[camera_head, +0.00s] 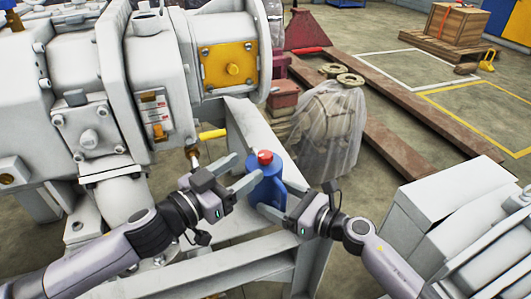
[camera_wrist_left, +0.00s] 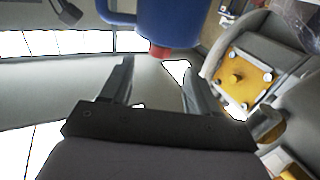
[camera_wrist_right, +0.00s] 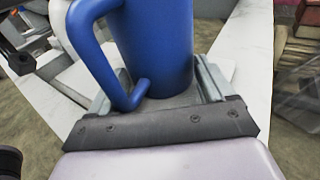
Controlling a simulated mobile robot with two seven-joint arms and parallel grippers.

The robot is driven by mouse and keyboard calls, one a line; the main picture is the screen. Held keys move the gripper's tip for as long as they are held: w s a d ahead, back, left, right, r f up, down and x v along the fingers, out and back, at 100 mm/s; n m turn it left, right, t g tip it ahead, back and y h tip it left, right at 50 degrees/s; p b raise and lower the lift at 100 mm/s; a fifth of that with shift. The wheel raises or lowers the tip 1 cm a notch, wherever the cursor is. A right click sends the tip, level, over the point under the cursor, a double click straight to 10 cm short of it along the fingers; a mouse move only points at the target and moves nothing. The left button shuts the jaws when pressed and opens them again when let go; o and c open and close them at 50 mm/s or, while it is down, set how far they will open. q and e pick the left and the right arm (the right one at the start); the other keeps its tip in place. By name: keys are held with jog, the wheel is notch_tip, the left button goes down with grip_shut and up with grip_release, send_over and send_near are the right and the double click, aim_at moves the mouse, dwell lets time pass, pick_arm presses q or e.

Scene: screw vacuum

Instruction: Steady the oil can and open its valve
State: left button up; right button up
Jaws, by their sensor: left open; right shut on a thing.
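The blue oil can (camera_head: 268,190) stands upright by the grey metal frame, with a red valve cap (camera_head: 265,156) on top. My right gripper (camera_head: 270,196) is shut on the can low on its body. The right wrist view shows the blue body (camera_wrist_right: 160,45) and its curved handle (camera_wrist_right: 98,55) between the fingers. My left gripper (camera_head: 247,165) is open and empty, just left of the can's top. In the left wrist view, where the can appears upside down, the red cap (camera_wrist_left: 160,53) lies beyond and between the open fingertips, apart from them.
Large white machinery (camera_head: 110,90) with a yellow plate (camera_head: 229,65) fills the left. A plastic-wrapped part (camera_head: 328,130) stands behind the can. A grey boxy structure (camera_head: 425,225) is at right. Open floor with painted lines lies at the back right.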

aim_at(260, 158)
pick_arm(q)
jog(key=x, duration=0.7)
jog(key=shift+w+d, duration=0.15)
jog(key=c, duration=1)
